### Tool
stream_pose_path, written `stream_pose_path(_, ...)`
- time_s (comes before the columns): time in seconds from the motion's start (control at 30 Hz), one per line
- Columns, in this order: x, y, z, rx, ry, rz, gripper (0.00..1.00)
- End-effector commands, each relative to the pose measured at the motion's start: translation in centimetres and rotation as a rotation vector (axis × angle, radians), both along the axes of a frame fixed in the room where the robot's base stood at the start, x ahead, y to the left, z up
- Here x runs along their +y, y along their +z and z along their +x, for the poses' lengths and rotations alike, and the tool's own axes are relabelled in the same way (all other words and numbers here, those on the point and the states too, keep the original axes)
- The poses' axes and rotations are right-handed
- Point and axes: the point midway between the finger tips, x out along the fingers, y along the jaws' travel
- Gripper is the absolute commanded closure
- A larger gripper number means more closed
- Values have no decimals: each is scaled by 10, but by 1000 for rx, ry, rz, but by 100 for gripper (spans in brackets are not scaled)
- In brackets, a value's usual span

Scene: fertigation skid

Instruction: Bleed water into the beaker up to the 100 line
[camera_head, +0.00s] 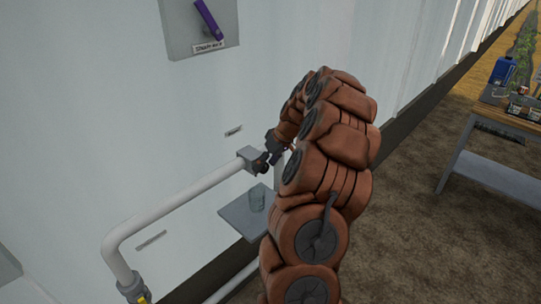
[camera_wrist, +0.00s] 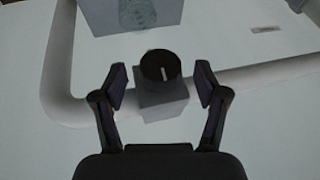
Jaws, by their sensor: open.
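The beaker (camera_head: 257,198) is a clear glass standing on a small grey shelf (camera_head: 240,216) below the pipe. It also shows in the wrist view (camera_wrist: 138,12), cut by the top edge; its markings and water level cannot be read. A dark round knob (camera_wrist: 160,66) with a white line sits on a grey valve block (camera_wrist: 165,104) on the white pipe. My gripper (camera_wrist: 160,84) is open, with one finger on each side of the knob and a gap to both. In the head view my gripper (camera_head: 270,155) is at the valve, partly hidden by my arm.
The white pipe (camera_head: 180,199) runs along the wall and bends down at left, where a yellow fitting (camera_head: 141,296) shows. A purple lever (camera_head: 208,19) is on a wall panel above. A wooden table (camera_head: 505,122) with a blue jug (camera_head: 502,70) stands at right, with open floor before it.

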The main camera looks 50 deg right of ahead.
Motion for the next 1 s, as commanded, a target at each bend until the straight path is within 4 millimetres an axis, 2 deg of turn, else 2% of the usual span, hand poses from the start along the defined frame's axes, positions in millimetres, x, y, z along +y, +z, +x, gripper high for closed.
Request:
stream_pose_path(0.37, 1, -4, 2, 0, 0, 0, 27)
stream_pose_path(0.9, 1, -4, 1, 1, 1, 1, 83)
stream_pose_path(1.0, 1, -4, 1, 1, 1, 1, 89)
